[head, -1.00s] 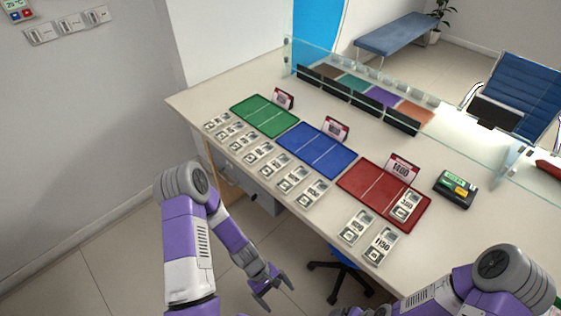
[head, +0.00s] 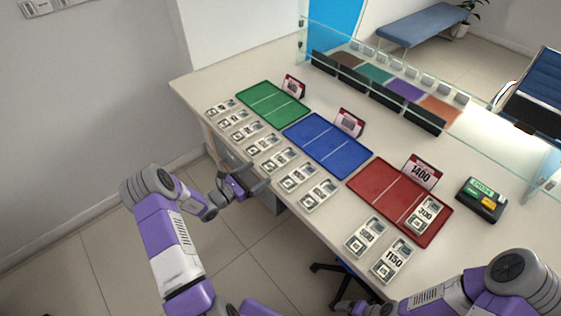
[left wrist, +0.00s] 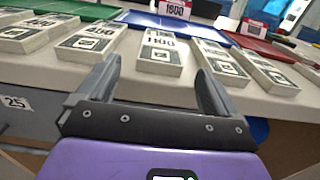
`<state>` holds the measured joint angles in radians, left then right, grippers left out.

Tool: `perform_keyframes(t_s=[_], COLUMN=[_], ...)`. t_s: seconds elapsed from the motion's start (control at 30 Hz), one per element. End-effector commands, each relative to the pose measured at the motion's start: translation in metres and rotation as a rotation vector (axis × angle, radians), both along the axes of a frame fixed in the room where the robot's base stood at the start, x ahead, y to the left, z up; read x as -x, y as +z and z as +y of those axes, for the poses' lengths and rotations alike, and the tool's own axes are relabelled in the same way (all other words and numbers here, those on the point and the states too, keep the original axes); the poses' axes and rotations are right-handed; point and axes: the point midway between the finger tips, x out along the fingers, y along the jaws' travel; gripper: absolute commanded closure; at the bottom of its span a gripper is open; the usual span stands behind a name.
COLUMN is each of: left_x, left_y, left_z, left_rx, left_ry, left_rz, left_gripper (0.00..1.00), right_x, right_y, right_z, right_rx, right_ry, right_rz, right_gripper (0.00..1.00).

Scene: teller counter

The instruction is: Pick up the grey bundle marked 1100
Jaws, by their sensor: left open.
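The grey bundle marked 1100 (left wrist: 160,52) lies flat near the counter's front edge in the left wrist view, straight ahead of my left gripper (left wrist: 158,80). In the head view it seems to be this bundle (head: 279,159) in the front row, though its label is too small to read there. My left gripper (head: 246,187) is open and empty, just off the counter's front edge. A gap remains between its fingers and the bundle. My right gripper does not show; only part of my right arm is in view.
Neighbouring bundles (left wrist: 91,41) (left wrist: 220,62) lie close on both sides. Behind the row are green (head: 273,104), blue (head: 327,146) and red (head: 377,184) mats with standing cards. A glass screen (head: 420,90) stands farther back. Drawers are under the counter (left wrist: 25,120).

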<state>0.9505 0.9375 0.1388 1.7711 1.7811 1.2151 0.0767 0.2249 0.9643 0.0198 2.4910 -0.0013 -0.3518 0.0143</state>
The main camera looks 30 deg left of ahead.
Motion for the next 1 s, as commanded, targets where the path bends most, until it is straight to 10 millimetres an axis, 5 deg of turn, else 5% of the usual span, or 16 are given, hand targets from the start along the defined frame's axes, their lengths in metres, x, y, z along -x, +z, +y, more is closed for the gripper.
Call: perform_keyframes(t_s=[0.5,0.83,1.0], left_x=[-0.058,-0.065,-0.064], left_y=[-0.001,0.0,0.0], left_z=[-0.026,-0.028,-0.028], left_rx=[0.0,0.0,-0.001], left_ry=[-0.004,-0.002,-0.002], left_rz=[0.001,0.002,0.002], left_gripper=[0.06,0.06,0.32], right_x=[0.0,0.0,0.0], right_y=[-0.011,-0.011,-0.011], right_z=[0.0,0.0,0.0], right_rx=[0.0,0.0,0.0], right_ry=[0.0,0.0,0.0], right_rz=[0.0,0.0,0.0], right_gripper=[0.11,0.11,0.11])
